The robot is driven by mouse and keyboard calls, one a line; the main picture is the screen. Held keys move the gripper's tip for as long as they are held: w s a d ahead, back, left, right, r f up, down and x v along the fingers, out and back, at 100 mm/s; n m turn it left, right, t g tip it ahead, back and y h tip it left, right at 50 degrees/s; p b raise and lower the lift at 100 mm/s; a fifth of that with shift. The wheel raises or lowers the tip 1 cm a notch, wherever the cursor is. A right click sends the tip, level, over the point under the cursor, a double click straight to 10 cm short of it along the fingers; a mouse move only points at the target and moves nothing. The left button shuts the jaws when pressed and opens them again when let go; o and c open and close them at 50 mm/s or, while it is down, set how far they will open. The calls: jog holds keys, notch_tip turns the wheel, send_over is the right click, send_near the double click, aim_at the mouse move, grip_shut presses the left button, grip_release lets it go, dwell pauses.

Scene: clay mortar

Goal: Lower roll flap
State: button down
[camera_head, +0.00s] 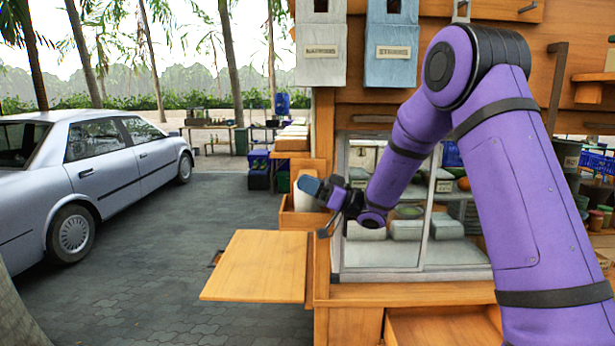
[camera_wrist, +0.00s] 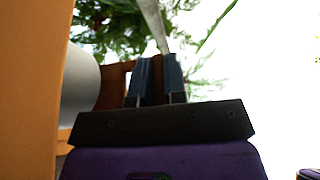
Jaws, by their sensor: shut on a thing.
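A white roll (camera_head: 305,192) stands in a small wooden holder (camera_head: 297,218) on the left side of the stall. In the wrist view the roll (camera_wrist: 80,85) is left of my fingers. My gripper (camera_head: 311,186) is beside the roll, its blue fingers pointing left in the head view. In the wrist view the fingers (camera_wrist: 159,75) are close together at a brown wooden piece (camera_wrist: 113,85), seemingly the roll flap. The grip itself is partly hidden. A flat wooden board (camera_head: 255,265) sticks out level from the stall's left side, below my gripper.
The stall's glass cabinet (camera_head: 385,245) is right of my gripper, behind my arm. A silver car (camera_head: 95,170) is parked at the left. The paving (camera_head: 120,285) between the car and the board is clear.

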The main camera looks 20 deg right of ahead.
jog(key=shift+f, duration=0.45)
jog(key=c, duration=1.2)
grip_release()
jog(key=shift+d, duration=0.1)
jog(key=v, duration=1)
jog(key=shift+s+d+f, duration=0.15)
jog(key=shift+d+f, duration=0.1)
